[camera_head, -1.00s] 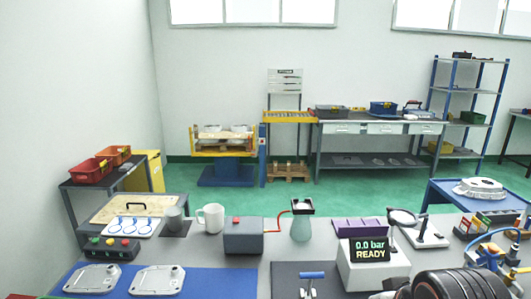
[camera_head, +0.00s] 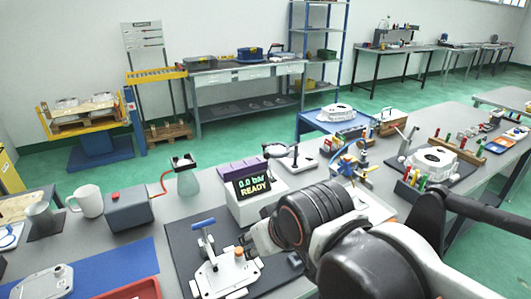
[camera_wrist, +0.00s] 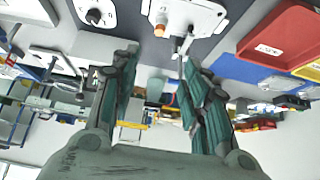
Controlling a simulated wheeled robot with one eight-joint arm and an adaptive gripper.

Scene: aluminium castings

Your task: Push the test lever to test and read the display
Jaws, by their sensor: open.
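The display (camera_head: 253,186) on a white box reads "0.0 bar READY" in the head view. In front of it, on a dark mat, stands a fixture with a pale casting plate (camera_head: 222,277) and an orange knob (camera_head: 239,253). A lever with a blue T-shaped handle (camera_head: 203,224) rises upright at the fixture's back left. My gripper (camera_head: 250,240) is just right of the lever, apart from it, partly hidden by my arm. In the wrist view my gripper (camera_wrist: 160,72) has its fingers spread and empty, with the plate (camera_wrist: 190,14) and orange knob (camera_wrist: 159,30) beyond.
A red tray (camera_head: 135,290) lies at the front left.

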